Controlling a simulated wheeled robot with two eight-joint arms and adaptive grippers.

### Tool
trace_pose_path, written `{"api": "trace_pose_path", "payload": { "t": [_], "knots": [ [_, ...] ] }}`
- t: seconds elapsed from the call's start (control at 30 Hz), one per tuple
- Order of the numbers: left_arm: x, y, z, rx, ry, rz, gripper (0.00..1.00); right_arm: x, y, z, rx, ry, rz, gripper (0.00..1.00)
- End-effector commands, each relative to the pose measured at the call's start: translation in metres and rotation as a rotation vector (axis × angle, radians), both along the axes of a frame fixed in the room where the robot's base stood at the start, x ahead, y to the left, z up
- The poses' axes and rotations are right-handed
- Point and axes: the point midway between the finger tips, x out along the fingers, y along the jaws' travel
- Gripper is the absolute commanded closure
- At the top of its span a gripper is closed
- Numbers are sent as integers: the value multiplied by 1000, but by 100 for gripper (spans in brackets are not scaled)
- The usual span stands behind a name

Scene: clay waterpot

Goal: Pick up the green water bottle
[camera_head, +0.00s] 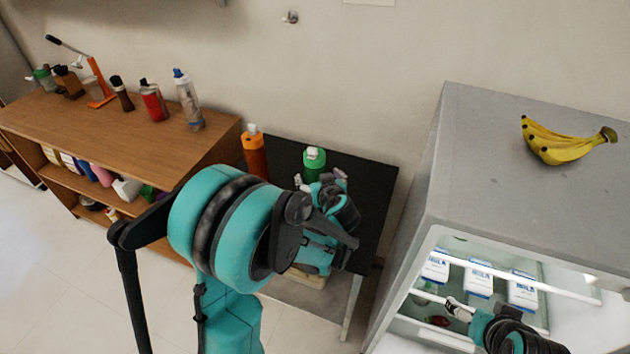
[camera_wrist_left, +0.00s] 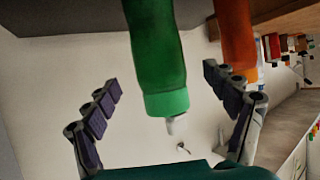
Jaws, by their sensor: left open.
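The green water bottle (camera_head: 314,160) with a white spout stands upright on a dark table (camera_head: 362,185), its lower part hidden by my left gripper. In the left wrist view the bottle (camera_wrist_left: 157,55) appears upside down, between the two finger lines but farther out. My left gripper (camera_head: 320,180) is open and close to the bottle, with a finger on each side; the fingers (camera_wrist_left: 165,85) do not visibly touch it. My right gripper (camera_head: 458,308) is at the open fridge on the right; its finger opening is too small to judge.
An orange bottle (camera_head: 254,153) stands just left of the green one and also shows in the left wrist view (camera_wrist_left: 236,40). A wooden shelf (camera_head: 130,145) with several bottles is at left. The fridge (camera_head: 480,190) carries bananas (camera_head: 560,145) and holds milk cartons (camera_head: 478,280).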

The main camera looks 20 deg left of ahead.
Motion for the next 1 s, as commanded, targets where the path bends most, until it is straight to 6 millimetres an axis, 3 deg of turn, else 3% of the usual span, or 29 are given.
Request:
{"api": "trace_pose_path", "payload": {
  "t": [0.4,0.67,0.77,1.0],
  "knots": [
    [38,27,-27,0,1,1,15,0,0,-23,0,0,0,16],
    [43,31,-28,-2,1,-1,15,0,0,-23,0,0,0,16],
    [43,31,-27,-1,2,-1,36,0,0,-23,0,0,0,16],
    [43,31,-28,-1,2,-1,99,0,0,-23,0,0,0,16]
  ]
}}
